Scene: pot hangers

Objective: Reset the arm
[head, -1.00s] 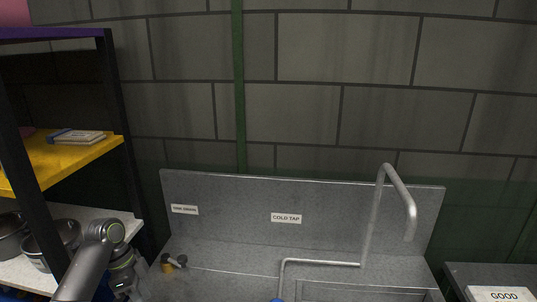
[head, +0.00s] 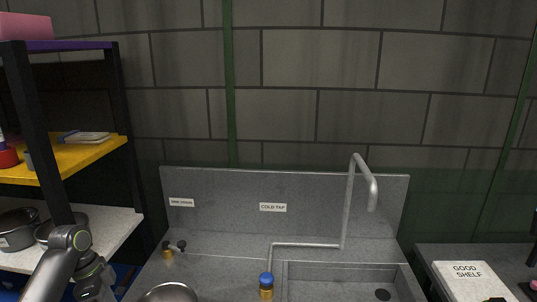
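My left arm (head: 72,250) comes in at the lower left, in front of the shelf unit. Its gripper is not visible; the arm's far links run down past the bottom edge of the head view. My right arm and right gripper do not show in the head view.
A shelf unit stands at left, with a yellow shelf (head: 95,151) and metal pots (head: 18,232) on the white shelf (head: 112,232). A sink (head: 335,277) with a tall tap (head: 348,205) is ahead. A metal bowl (head: 168,293) shows at the bottom edge. A book (head: 470,280) lies at right.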

